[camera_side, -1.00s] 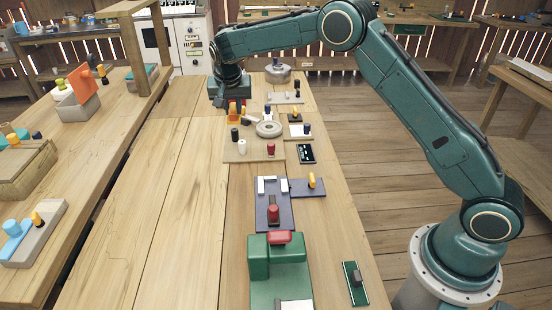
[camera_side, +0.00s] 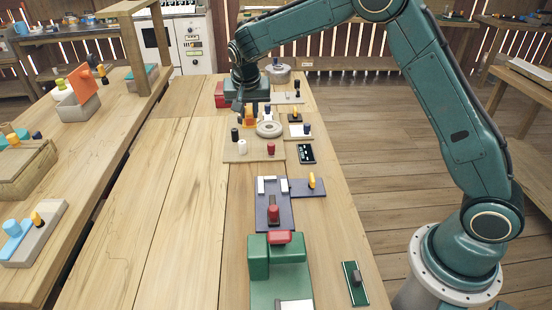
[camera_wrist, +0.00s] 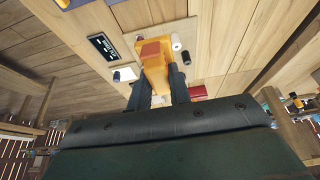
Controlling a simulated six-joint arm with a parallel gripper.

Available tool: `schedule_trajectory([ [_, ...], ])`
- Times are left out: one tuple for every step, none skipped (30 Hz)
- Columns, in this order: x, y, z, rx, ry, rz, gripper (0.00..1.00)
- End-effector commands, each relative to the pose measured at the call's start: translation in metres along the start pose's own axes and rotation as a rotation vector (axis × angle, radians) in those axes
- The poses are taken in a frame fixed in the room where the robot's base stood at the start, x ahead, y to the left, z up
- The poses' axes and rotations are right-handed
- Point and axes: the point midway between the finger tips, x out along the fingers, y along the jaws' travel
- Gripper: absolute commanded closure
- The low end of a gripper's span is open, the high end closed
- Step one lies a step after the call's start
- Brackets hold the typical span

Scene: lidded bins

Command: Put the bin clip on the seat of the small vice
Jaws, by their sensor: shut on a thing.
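My gripper (camera_side: 246,104) is at the far end of the bench, shut on an orange clip (camera_side: 253,114), which I take for the bin clip. In the wrist view the clip (camera_wrist: 154,70) shows between the two dark fingers (camera_wrist: 160,88), with a brown-red end towards the top. It is over or beside the tan board; its height is hard to tell. A green block with a red piece on top (camera_side: 258,262) stands at the near end of the bench, far from my gripper. It may be the small vice; I cannot be sure.
A tan board (camera_side: 262,154) with black, white and red knobs and a grey ring (camera_side: 268,129) are close to my gripper. A dark device (camera_side: 306,153), a blue plate (camera_side: 268,220) and a green strip (camera_side: 355,283) lie nearer. The bench's left side is clear.

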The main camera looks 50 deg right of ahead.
Motion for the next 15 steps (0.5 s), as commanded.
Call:
schedule_trajectory([
  [-0.004, 0.006, 0.005, -0.001, 0.0, -0.001, 1.0],
  [-0.006, 0.01, 0.008, -0.002, -0.001, -0.001, 1.0],
  [-0.008, 0.015, 0.013, -0.002, 0.0, -0.001, 1.0],
  [-0.01, 0.019, 0.015, -0.001, 0.0, -0.001, 1.0],
  [-0.011, 0.023, 0.019, 0.0, 0.0, -0.001, 1.0],
  [-0.013, 0.028, 0.022, 0.0, 0.0, -0.002, 1.0],
  [-0.014, 0.031, 0.026, 0.0, 0.0, -0.002, 1.0],
  [-0.016, 0.034, 0.029, 0.0, -0.001, -0.002, 1.0],
  [-0.017, 0.038, 0.032, 0.0, -0.001, -0.003, 1.0],
  [-0.018, 0.041, 0.035, 0.0, -0.001, -0.003, 1.0],
  [-0.019, 0.044, 0.037, 0.001, -0.001, -0.004, 1.0],
  [-0.02, 0.047, 0.04, 0.001, -0.002, -0.005, 1.0],
  [-0.021, 0.049, 0.042, 0.001, -0.002, -0.005, 1.0],
  [-0.021, 0.051, 0.043, 0.001, -0.003, -0.005, 1.0],
  [-0.022, 0.053, 0.045, 0.001, -0.002, -0.006, 1.0],
])
